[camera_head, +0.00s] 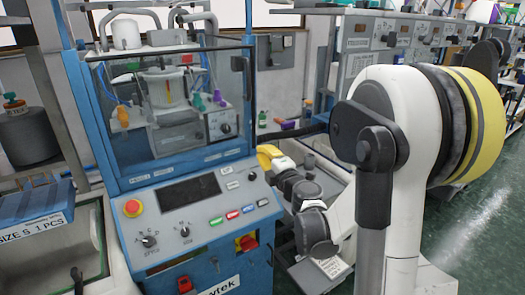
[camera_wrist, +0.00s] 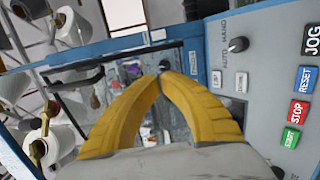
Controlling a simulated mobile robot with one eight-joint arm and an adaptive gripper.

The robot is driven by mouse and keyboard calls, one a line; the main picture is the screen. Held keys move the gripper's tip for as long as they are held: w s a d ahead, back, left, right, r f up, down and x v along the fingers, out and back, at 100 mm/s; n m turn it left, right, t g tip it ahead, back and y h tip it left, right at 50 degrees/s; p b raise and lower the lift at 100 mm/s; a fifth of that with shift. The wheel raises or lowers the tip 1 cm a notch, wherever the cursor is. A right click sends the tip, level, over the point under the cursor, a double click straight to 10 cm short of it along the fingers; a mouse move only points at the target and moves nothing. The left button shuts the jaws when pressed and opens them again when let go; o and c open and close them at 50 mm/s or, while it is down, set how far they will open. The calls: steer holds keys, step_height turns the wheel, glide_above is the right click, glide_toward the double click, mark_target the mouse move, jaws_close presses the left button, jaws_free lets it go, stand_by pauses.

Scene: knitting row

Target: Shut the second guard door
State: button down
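A clear guard door (camera_head: 130,130) with a dark top edge stands in the blue frame of the machine, above the sloped control panel. A black handle-like part (camera_head: 240,64) is at its upper right. Whether this is the second guard door, and whether it is fully closed, I cannot tell. My gripper (camera_head: 266,157) is to the right of the control panel, its yellow fingers partly hidden. In the wrist view, its fingertips (camera_wrist: 162,73) come together with nothing seen between them, in front of a dark-edged clear panel (camera_wrist: 115,82) and beside the blue frame. Contact with the panel is unclear.
The control panel (camera_head: 190,215) has knobs and buttons, including a red emergency stop (camera_head: 132,208); its buttons are close at the right in the wrist view (camera_wrist: 298,110). Green floor (camera_head: 480,230) is clear at right.

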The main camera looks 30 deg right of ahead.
mark_target(247, 136)
steer(key=w, duration=0.3)
steer(key=w+b, duration=0.1)
steer(key=w, duration=0.3)
steer(key=w+d+b, duration=0.1)
steer(key=w, duration=0.3)
steer(key=shift+w+d, duration=0.1)
steer(key=shift+w, duration=0.05)
steer(key=w+n+y, duration=0.1)
steer(key=w+y, duration=0.1)
steer(key=w, duration=0.4)
steer(key=shift+w+d+n+y, duration=0.2)
steer(key=shift+w+n+y, duration=0.15)
steer(key=shift+n+y, duration=0.05)
steer(key=shift+r, duration=0.1)
